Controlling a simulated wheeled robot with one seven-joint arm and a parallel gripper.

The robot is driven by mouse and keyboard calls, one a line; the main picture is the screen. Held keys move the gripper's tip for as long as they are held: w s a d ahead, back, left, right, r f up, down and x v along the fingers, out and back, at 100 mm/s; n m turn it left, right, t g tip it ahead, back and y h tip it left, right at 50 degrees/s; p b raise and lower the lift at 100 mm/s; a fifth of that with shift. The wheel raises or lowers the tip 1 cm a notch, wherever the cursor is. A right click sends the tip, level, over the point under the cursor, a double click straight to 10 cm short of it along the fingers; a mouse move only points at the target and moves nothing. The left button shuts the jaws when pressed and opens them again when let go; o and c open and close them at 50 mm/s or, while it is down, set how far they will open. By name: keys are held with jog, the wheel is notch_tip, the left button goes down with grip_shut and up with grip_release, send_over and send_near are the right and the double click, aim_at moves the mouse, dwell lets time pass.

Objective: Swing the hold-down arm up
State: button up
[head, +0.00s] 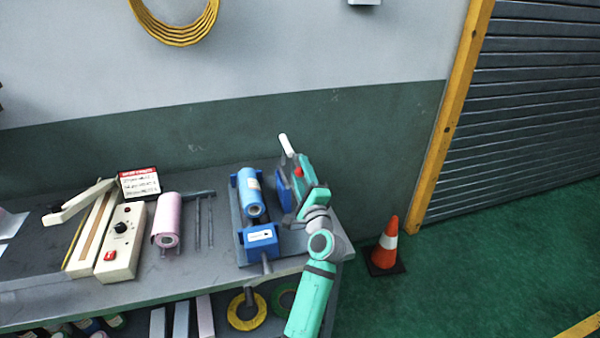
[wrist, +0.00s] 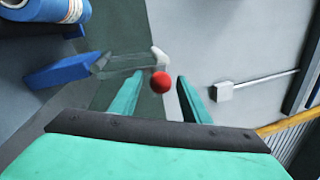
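The film tower's blue-and-grey stand (head: 262,238) is at the bench's right end and holds a blue film roll (head: 250,190). The roll also shows at the top left of the wrist view (wrist: 45,12). A bar that looks like the hold-down arm (wrist: 128,62) runs from near a blue block (wrist: 62,72) to a white end piece (wrist: 160,55). A red ball knob (wrist: 160,83) shows by that end. My gripper (wrist: 160,90) is open, with the knob seen between its fingertips; contact cannot be told. In the head view my gripper (head: 302,178) partly hides the arm, with the red knob (head: 298,172) beside it.
A pink roll (head: 167,220), thin rods, a cream sealer (head: 120,240) and a red-and-white box (head: 139,183) are left of the stand. The wall is close behind the bench. An orange cone (head: 387,243) stands on the floor at right, with open floor beyond.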

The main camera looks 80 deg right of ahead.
jog(key=shift+a, duration=0.1)
jog(key=v, duration=1)
jog(key=shift+a, duration=0.3)
jog(key=shift+s+f, duration=0.1)
dwell(0.4)
